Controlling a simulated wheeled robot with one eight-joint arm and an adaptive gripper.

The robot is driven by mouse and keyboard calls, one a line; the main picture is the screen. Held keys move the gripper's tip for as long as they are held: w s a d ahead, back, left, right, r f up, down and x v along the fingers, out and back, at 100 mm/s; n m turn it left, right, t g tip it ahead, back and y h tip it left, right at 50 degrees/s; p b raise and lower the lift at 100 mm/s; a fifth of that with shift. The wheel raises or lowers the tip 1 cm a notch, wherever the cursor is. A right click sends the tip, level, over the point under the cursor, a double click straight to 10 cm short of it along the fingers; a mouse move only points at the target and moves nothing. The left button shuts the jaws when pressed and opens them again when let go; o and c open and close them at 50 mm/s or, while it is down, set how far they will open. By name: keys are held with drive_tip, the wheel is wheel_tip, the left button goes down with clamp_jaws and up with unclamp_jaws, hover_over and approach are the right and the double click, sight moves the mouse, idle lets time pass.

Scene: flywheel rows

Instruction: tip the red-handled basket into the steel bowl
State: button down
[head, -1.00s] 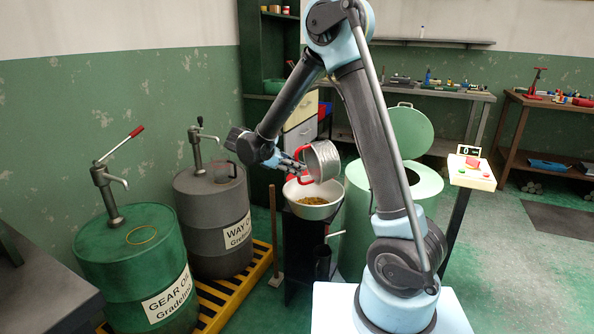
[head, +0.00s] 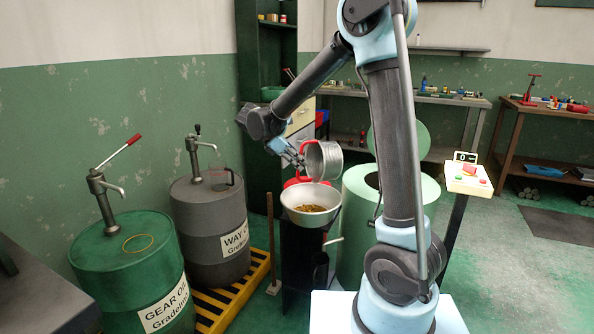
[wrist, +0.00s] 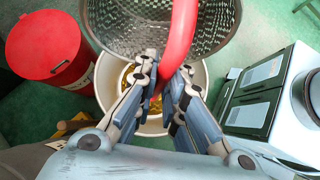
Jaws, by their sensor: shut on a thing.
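The basket (head: 325,160) is a perforated metal cylinder with a red handle (wrist: 178,48). My gripper (head: 298,160) is shut on that handle, and the jaws also show in the wrist view (wrist: 165,78). The basket hangs tilted on its side above the steel bowl (head: 290,196), apart from it. The part of the basket's inside that shows in the wrist view (wrist: 125,30) is bare mesh; the rest is cut off. Golden-brown small pieces (head: 312,209) lie in the bowl. They show partly between the jaws in the wrist view.
The bowl stands on a dark stand (head: 300,250). A red drum (wrist: 45,48) is beside it. A light green lidded drum (head: 360,195) stands close on the right. Grey (head: 212,225) and green (head: 125,265) oil drums are on the left. A button post (head: 468,176) is on the right.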

sight(310, 147)
drive_tip(key=shift+r, duration=0.3)
drive_tip(key=shift+d, duration=0.1)
drive_tip(key=d+r+y, duration=0.1)
drive_tip(key=w+d+r+g+y, duration=0.1)
drive_tip(key=r+y, duration=0.1)
drive_tip(key=shift+w+d+r, duration=0.1)
idle(0.5)
drive_tip(key=shift+w+d+r+g+y, duration=0.3)
drive_tip(key=shift+d+r+g+y, duration=0.15)
drive_tip(key=shift+d+r+y, duration=0.15)
drive_tip(key=shift+w+d+r+g+y, duration=0.3)
drive_tip(key=shift+d+r+g+y, duration=0.2)
drive_tip(key=shift+d+y, duration=0.15)
